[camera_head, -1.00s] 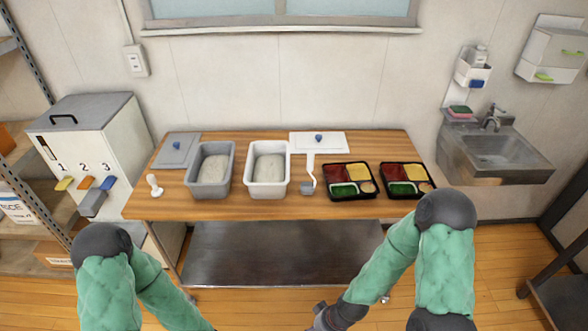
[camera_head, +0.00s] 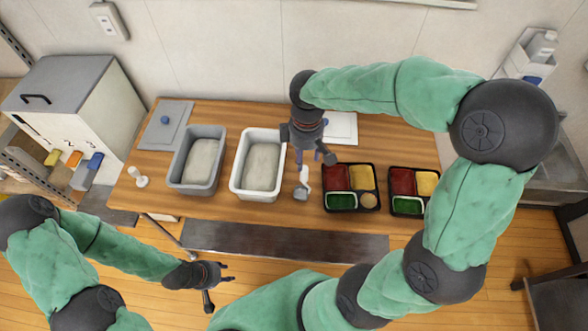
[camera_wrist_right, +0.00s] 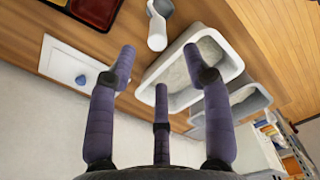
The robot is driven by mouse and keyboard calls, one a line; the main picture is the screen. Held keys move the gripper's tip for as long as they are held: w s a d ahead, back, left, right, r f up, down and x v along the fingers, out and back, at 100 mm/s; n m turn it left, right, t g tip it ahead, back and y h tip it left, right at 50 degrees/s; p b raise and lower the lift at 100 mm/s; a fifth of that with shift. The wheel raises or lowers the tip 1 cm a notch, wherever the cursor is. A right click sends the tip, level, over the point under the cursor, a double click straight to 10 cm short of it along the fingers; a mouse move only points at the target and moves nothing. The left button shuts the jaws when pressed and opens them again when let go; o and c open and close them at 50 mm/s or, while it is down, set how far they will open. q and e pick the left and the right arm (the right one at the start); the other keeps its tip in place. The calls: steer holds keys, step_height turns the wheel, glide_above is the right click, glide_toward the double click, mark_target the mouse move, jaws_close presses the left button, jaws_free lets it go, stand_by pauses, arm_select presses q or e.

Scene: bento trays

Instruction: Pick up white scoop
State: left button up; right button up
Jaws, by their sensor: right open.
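The white scoop (camera_head: 304,178) lies on the wooden table between the white tub and a bento tray, its grey cup toward the table's front edge. It also shows in the right wrist view (camera_wrist_right: 157,36), apart from the fingers. My right gripper (camera_head: 312,157) is open and empty above the table, just behind the scoop's handle end; its spread fingers also show in the right wrist view (camera_wrist_right: 160,62). My left gripper (camera_head: 222,286) is in front of the table, low, with its fingers spread and empty.
A white tub (camera_head: 237,181) and a grey tub (camera_head: 178,176) of rice stand left of the scoop. Two black bento trays (camera_head: 352,209) (camera_head: 408,215) lie to its right. A white lid (camera_head: 342,128) with a blue knob lies behind. A small white object (camera_head: 141,180) stands far left.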

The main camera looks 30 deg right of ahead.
mark_target(303, 174)
step_height(303, 174, down, 4)
steer(key=shift+s+a+f+b, duration=0.1)
steer(key=shift+f+b, duration=0.05)
steer(key=shift+b, duration=0.35)
steer(key=shift+w+f+b, duration=0.15)
steer(key=shift+f+b, duration=0.25)
steer(key=shift+f, duration=1.2)
steer(key=shift+w+f+b, duration=0.15)
steer(key=shift+f+b, duration=0.2)
steer(key=shift+f, duration=1.2)
steer(key=shift+r, duration=0.1)
jaws_close()
